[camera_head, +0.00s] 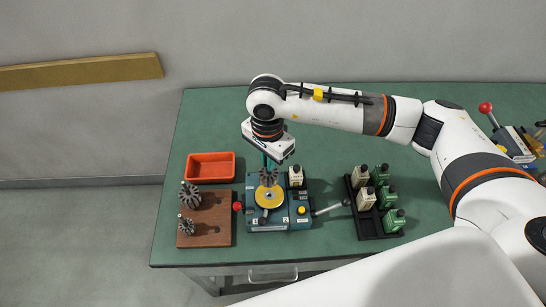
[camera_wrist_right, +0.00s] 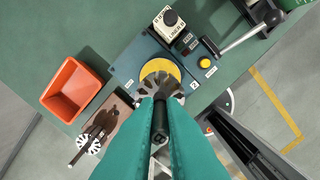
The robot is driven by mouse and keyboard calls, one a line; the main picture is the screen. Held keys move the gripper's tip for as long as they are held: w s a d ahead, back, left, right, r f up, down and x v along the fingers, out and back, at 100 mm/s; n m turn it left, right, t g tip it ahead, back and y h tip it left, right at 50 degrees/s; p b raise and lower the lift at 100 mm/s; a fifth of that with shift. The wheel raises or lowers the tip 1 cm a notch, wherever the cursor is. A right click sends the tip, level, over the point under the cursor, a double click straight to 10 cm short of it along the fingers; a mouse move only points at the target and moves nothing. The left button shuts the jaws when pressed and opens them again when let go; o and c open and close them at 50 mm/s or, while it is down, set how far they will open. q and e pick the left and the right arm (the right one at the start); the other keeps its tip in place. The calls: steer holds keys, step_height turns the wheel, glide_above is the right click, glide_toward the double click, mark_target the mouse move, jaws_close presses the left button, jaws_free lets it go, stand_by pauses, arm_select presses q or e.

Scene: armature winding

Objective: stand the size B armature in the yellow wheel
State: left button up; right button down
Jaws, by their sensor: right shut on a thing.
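My right gripper (camera_head: 266,163) is shut on a dark, finned armature (camera_head: 268,178). In the right wrist view, the teal fingers (camera_wrist_right: 160,120) grip its black shaft, whose end mark looks like a B. The armature hangs roughly upright over the back part of the yellow wheel (camera_head: 268,198). The wheel lies on top of the teal winding machine (camera_head: 283,222), and in the wrist view (camera_wrist_right: 158,66) the armature covers part of it. I cannot tell whether the armature's lower end touches the wheel. My left gripper is not in view.
A wooden board (camera_head: 217,238) with two other armatures stands left of the machine. An orange tray (camera_head: 211,167) lies behind it. A red knob (camera_head: 238,206) and a grey lever (camera_head: 328,209) stick out from the machine. A black rack (camera_head: 376,228) with several white and green containers is at right.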

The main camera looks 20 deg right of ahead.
mark_target(269, 174)
step_height(269, 174, down, 4)
steer(key=shift+r+b, duration=0.1)
steer(key=shift+b, duration=0.55)
steer(key=shift+w+r, duration=0.1)
steer(key=shift+b, duration=0.35)
steer(key=shift+f, duration=0.2)
steer(key=shift+f+b, duration=0.3)
steer(key=shift+b, duration=0.25)
steer(key=shift+f+b, duration=0.95)
